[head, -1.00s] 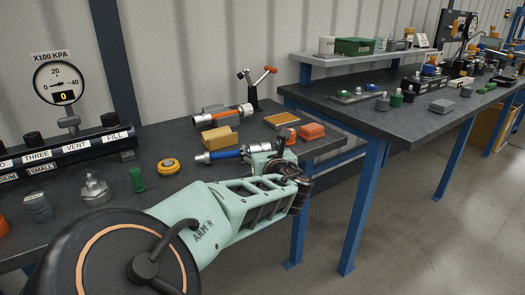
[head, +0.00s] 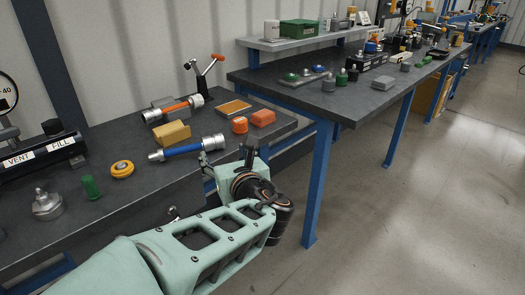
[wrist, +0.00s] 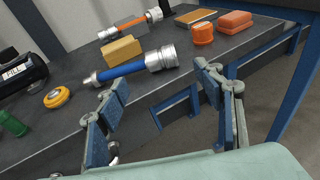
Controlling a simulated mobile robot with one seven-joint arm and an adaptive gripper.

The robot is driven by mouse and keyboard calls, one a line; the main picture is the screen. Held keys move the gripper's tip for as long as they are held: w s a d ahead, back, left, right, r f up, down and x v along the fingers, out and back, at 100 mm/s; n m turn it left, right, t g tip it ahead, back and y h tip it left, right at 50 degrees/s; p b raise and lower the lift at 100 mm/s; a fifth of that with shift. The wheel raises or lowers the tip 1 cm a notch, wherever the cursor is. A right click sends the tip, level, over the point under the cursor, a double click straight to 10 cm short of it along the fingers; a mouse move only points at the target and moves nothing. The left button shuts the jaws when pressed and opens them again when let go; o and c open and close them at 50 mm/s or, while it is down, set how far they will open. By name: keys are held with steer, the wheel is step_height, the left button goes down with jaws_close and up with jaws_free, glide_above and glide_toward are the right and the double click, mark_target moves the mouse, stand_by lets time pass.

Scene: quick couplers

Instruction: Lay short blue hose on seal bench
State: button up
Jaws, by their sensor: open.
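The short blue hose (head: 184,149) lies on the near dark bench (head: 125,205), close to its front edge, with silver metal fittings at both ends. It also shows in the wrist view (wrist: 124,71), with its larger fitting at the right. My gripper (head: 228,160) is open and empty, just off the front edge of the bench. In the wrist view the fingers (wrist: 163,82) are spread wide, with the hose beyond them and apart from them. Neither bench visibly carries a seal bench label, so I cannot tell which one that is.
Behind the hose lie a tan block (head: 172,133) and an orange hose (head: 180,106). An orange cap (head: 240,125) and an orange-red block (head: 263,118) lie to its right. Past a gap stands a second bench (head: 385,90) with a raised shelf (head: 300,43) and several small parts.

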steer(key=w+d+f+m+g+h, duration=0.25)
steer(key=d+f+m+h, duration=0.35)
steer(key=d+f+m, duration=0.85)
steer(key=s+d+m+g, duration=0.4)
steer(key=s+d+m, duration=0.2)
steer(key=d+m, duration=0.3)
steer(key=s+d+r+m+g, duration=0.1)
steer(key=s+d+r+m, duration=0.1)
steer(key=s+r+m, duration=0.5)
steer(key=s+d+r+m+h, duration=0.1)
steer(key=s+d+r+m, duration=0.1)
steer(key=s+r+m, duration=0.5)
steer(key=s+m, duration=0.4)
steer(key=shift+s+d+g, duration=0.2)
steer(key=shift+d+g, duration=0.15)
steer(key=shift+r, duration=0.15)
step_height(320, 180, up, 33)
steer(key=p, duration=3.3)
